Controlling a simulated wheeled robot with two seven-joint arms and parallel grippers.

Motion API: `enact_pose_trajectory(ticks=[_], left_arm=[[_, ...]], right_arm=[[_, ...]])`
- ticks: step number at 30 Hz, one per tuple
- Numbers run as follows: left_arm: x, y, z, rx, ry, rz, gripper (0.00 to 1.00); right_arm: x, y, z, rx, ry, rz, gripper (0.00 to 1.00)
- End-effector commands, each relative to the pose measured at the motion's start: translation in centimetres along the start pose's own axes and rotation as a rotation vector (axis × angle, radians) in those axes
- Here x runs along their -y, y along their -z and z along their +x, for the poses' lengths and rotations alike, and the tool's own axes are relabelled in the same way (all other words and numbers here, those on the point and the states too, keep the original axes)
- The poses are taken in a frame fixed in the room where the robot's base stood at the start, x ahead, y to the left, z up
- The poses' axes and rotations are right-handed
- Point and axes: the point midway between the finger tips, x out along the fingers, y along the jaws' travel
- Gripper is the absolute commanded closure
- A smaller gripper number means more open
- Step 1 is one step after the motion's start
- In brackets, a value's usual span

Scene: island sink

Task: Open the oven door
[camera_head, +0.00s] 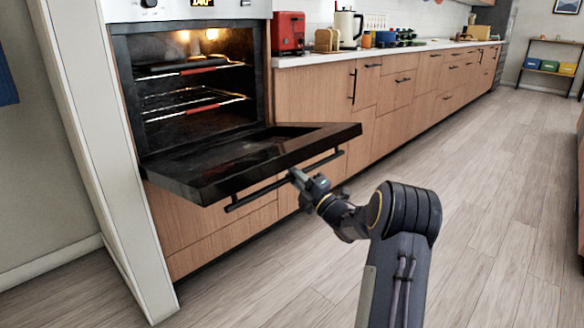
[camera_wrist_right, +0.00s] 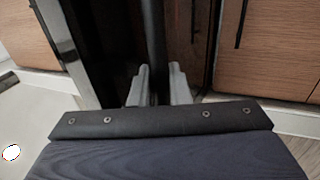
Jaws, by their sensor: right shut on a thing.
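The oven door (camera_head: 250,158) is swung down to about level, and the lit oven cavity (camera_head: 190,90) with its racks shows behind it. A dark bar handle (camera_head: 262,192) runs along the door's front edge. My right gripper (camera_head: 297,177) is at the right part of this handle, shut on it. In the right wrist view the handle (camera_wrist_right: 157,50) passes between the two grey fingers (camera_wrist_right: 157,88). My left gripper is not in view.
Wooden cabinets (camera_head: 320,98) with dark handles run to the right of the oven. A red toaster (camera_head: 288,33) and a kettle (camera_head: 348,27) stand on the counter. A white panel (camera_head: 100,150) stands left of the oven. The wooden floor (camera_head: 480,200) at right is clear.

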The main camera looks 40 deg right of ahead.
Motion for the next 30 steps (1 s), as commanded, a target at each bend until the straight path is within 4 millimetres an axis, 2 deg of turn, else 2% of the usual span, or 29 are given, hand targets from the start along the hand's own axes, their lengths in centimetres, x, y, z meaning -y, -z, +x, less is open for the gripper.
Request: enact_pose_trajectory(ticks=[14,15,18,26,30], left_arm=[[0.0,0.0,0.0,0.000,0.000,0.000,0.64],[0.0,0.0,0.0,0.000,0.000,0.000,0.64],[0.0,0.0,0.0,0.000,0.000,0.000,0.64],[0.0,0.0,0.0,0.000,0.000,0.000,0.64],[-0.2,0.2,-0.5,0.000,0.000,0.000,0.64]], right_arm=[[0.4,-0.1,-0.1,0.001,-0.001,-0.001,1.00],[0.4,-0.1,-0.1,0.002,-0.001,-0.001,0.79],[0.4,0.0,-0.1,0.001,-0.001,-0.001,0.66],[0.3,-0.1,-0.3,0.001,-0.002,-0.001,0.65],[0.2,-0.1,-1.9,0.003,0.001,0.000,0.65]])
